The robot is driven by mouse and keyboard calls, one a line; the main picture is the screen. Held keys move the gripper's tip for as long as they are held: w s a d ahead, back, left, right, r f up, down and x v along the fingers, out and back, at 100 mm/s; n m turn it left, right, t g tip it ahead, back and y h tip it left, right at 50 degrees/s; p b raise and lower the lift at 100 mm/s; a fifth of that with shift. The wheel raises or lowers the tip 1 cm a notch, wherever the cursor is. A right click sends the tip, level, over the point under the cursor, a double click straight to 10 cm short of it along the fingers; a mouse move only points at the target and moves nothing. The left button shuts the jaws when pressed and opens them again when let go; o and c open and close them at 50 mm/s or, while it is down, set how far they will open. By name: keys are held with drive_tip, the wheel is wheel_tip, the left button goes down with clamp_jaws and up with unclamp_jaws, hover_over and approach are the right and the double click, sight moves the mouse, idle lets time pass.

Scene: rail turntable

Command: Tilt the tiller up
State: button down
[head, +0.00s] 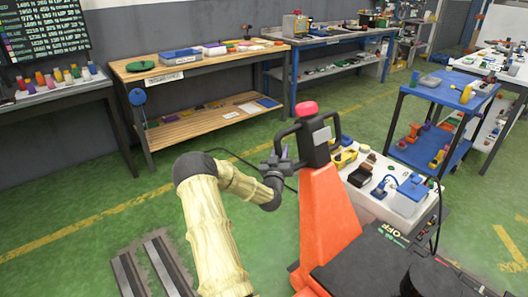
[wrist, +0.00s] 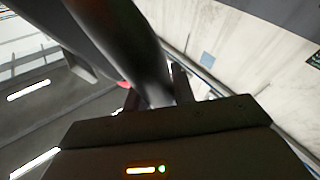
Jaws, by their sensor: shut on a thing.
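The tiller (head: 314,146) is a black head with loop handles on both sides and a red knob on top. It stands roughly upright above the orange body (head: 325,210) of a truck-like machine. My gripper (head: 282,160) is at the left loop of the tiller and is shut on it. In the wrist view, the dark handle bar (wrist: 140,45) runs between the fingers of my gripper (wrist: 155,98). The exact contact of the fingertips is hidden by the bar and the gripper body.
A white-topped bench (head: 400,203) with small parts stands just right of the machine. A blue cart (head: 437,92) is behind it. A wooden workbench (head: 190,68) stands at the back left. Metal rails (head: 150,265) lie on the green floor, which is open at left.

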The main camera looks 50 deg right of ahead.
drive_tip(key=shift+s, duration=0.2)
drive_tip(key=c, duration=1.2)
unclamp_jaws()
drive_tip(key=shift+w, duration=0.1)
drive_tip(key=shift+o, duration=0.2)
drive_tip(key=shift+a, duration=0.1)
drive_tip(key=b+v, duration=0.1)
drive_tip(key=v, duration=1.6)
drive_tip(key=shift+a, duration=0.15)
